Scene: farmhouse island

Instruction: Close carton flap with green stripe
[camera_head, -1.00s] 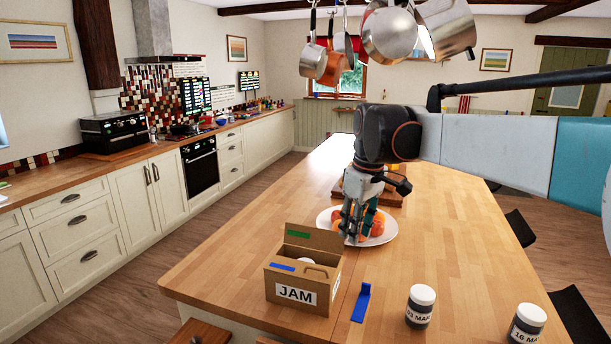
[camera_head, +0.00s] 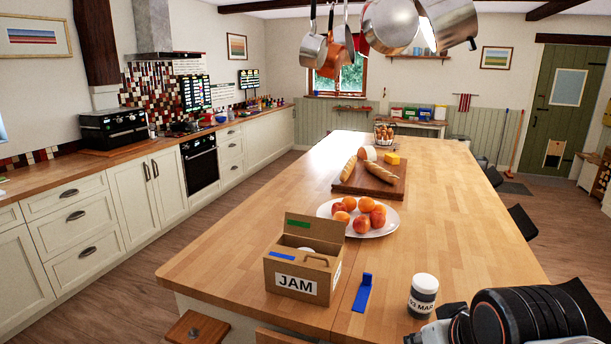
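The brown JAM carton (camera_head: 296,282) stands on the near end of the wooden island. Its flap with the green stripe (camera_head: 318,231) stands up at the back of the carton, leaning away from the opening. Another flap, with a blue stripe (camera_head: 282,256), lies low at the front left. Something white shows in the opening; most of the inside is hidden. My gripper's fingers are not in view.
A blue L-shaped piece (camera_head: 362,292) lies right of the carton. A plate (camera_head: 391,224) of fruit and a board (camera_head: 350,182) with bread lie behind. Pans (camera_head: 390,28) hang above.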

